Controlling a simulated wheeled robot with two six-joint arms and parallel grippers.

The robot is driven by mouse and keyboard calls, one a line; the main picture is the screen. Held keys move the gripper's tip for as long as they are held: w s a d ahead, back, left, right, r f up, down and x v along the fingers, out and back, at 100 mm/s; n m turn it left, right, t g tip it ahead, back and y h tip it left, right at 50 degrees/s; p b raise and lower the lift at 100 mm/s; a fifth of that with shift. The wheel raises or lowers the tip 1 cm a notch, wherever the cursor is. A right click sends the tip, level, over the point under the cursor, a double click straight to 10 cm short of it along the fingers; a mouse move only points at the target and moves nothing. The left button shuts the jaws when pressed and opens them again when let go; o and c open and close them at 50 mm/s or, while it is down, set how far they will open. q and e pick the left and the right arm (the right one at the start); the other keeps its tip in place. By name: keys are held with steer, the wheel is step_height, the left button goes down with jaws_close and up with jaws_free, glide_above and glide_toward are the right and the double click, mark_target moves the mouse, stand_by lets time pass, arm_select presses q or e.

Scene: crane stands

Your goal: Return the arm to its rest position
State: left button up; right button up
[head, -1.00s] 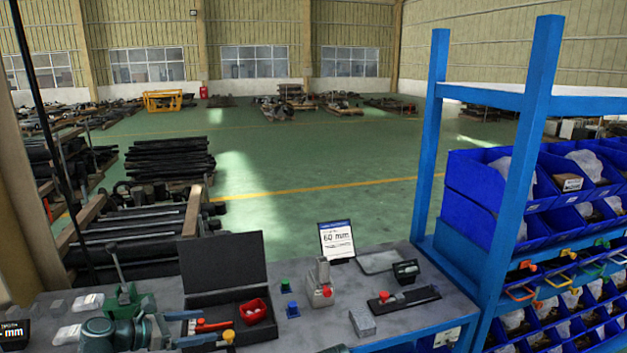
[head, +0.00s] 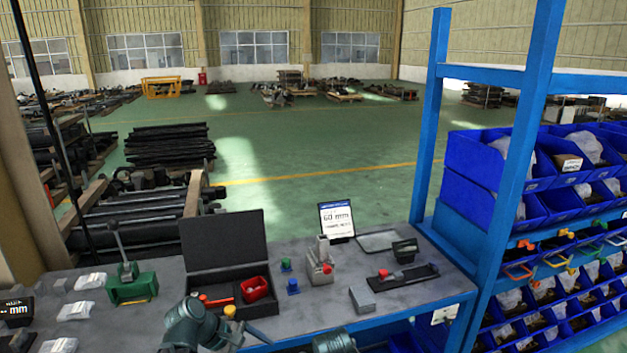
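Part of my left arm (head: 195,325), in grey-green links, shows at the bottom of the head view, over the front edge of the grey workbench (head: 290,322). It is in front of the black open case (head: 228,247) and apart from the green lever tool (head: 132,286). A rounded grey-green piece of my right arm (head: 335,342) shows at the bottom edge. My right gripper is out of view. I see nothing held.
The case holds a red tray (head: 254,289). A 60 mm sign (head: 337,219), a grey-and-red device (head: 320,262) and a grey block (head: 362,299) stand on the bench. A blue shelf (head: 513,165) with bins rises at right. White packets (head: 75,311) lie at left.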

arm_select(q)
steer(key=s+d+f+m+g+y+b, duration=0.1)
steer(key=s+d+f+m+y, duration=0.2)
steer(key=m, duration=0.5)
steer(key=s+d+f+m+g+y+b, duration=0.1)
steer(key=s+d+f+m+y, duration=0.3)
steer(key=s+m, duration=0.4)
steer(key=shift+d+f+m+y+b, duration=0.15)
steer(key=shift+f+m+y+b, duration=0.3)
steer(key=shift+m+y, duration=0.35)
